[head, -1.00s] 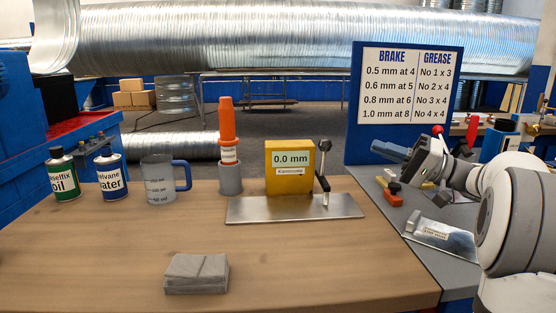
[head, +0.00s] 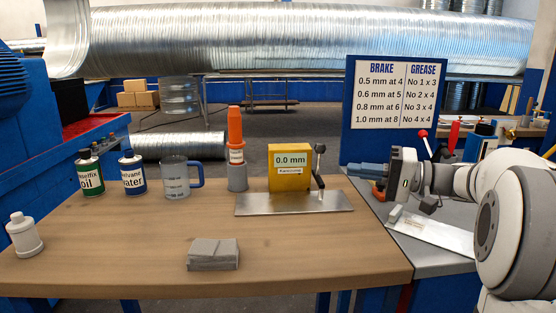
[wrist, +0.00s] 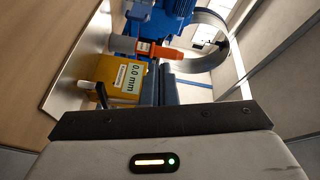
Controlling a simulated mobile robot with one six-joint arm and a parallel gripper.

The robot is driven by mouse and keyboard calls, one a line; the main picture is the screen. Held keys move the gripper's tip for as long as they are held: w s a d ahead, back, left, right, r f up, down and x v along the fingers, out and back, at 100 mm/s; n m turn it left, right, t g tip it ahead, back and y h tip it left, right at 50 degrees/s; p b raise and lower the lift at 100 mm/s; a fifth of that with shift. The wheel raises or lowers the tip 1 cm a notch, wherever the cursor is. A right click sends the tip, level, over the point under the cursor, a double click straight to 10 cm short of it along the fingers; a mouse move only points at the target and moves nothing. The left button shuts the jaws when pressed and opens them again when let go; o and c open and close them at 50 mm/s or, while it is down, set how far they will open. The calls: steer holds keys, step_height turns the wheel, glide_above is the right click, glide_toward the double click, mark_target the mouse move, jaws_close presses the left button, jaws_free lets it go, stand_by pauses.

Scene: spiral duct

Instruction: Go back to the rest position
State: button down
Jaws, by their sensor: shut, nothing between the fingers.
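My gripper (head: 364,171) is at the right in the head view, in front of the lower edge of the brake and grease chart (head: 396,95). Its blue fingers are shut with nothing between them and point left, roughly level. In the wrist view the shut fingers (wrist: 158,82) show beyond the dark mounting bar, beside the yellow gauge. The gripper appears raised above the grey bench (head: 430,262) and apart from the things on it.
The wooden table (head: 120,258) holds a yellow gauge (head: 289,168) on a metal plate, an orange tube (head: 235,128), a measuring jug (head: 176,180), two cans, a white bottle (head: 24,235) and grey cloths (head: 213,255). A metal sheet (head: 430,231) lies below my arm.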

steer(key=s+a+m+g+h+p, duration=0.1)
steer(key=s+a+g+h+p, duration=0.25)
steer(key=s+a+p, duration=0.35)
steer(key=s+d+r+h+p, duration=0.1)
steer(key=s+d+h+p, duration=0.1)
steer(key=s+h+p, duration=0.4)
steer(key=s+d+r+n+h+p, duration=0.1)
steer(key=s+d+h+p, duration=0.1)
steer(key=s+h+p, duration=0.5)
steer(key=s+p, duration=0.4)
steer(key=shift+d+r+p, duration=0.2)
steer(key=shift+d+p, duration=0.1)
steer(key=shift+p, duration=0.1)
